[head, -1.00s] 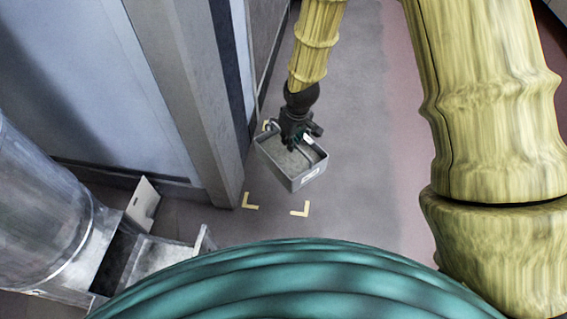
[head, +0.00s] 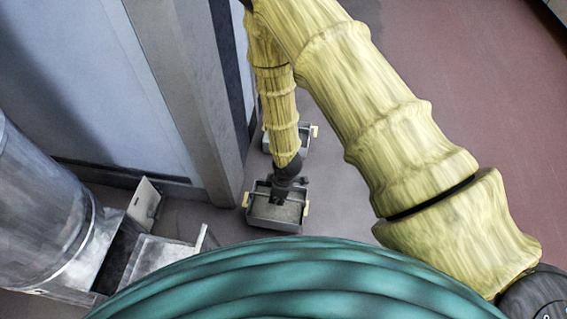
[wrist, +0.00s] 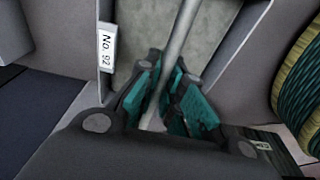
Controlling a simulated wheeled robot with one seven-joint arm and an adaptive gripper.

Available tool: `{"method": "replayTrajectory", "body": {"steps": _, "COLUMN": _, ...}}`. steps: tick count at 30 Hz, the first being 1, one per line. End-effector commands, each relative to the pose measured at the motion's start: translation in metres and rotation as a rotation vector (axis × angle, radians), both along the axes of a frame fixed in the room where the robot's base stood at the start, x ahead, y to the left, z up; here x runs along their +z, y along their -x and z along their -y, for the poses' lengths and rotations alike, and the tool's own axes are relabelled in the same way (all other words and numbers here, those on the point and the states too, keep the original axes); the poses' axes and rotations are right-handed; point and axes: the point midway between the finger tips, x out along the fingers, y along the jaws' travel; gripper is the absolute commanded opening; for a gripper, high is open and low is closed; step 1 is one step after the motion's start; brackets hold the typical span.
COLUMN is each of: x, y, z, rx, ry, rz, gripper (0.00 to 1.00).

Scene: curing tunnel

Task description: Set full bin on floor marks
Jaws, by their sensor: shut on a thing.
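The full bin (head: 258,222) is a grey open box with grey material inside and a thin bar handle across it. My gripper (head: 278,198) is shut on that handle (wrist: 181,42); the teal finger pads (wrist: 165,105) close around it in the wrist view. A white label reading "No. 92" (wrist: 107,48) is on the bin. The front floor marks are largely hidden.
A grey post (head: 215,150) rises close on the left. Floor (head: 450,100) on the right is clear.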

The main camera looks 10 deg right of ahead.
Motion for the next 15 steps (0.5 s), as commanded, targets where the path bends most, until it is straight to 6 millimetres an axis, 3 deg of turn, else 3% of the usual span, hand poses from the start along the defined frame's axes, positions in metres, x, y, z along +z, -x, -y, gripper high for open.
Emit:
{"method": "replayTrajectory", "body": {"steps": 5, "x": -0.007, "y": 0.001, "z": -0.002, "rx": 0.026, "ry": -0.001, "rz": 0.001, "gripper": 0.00}}
{"method": "replayTrajectory", "body": {"steps": 15, "x": -0.013, "y": -0.042, "z": 0.009, "rx": 0.025, "ry": -0.002, "rz": 0.003, "gripper": 0.00}}
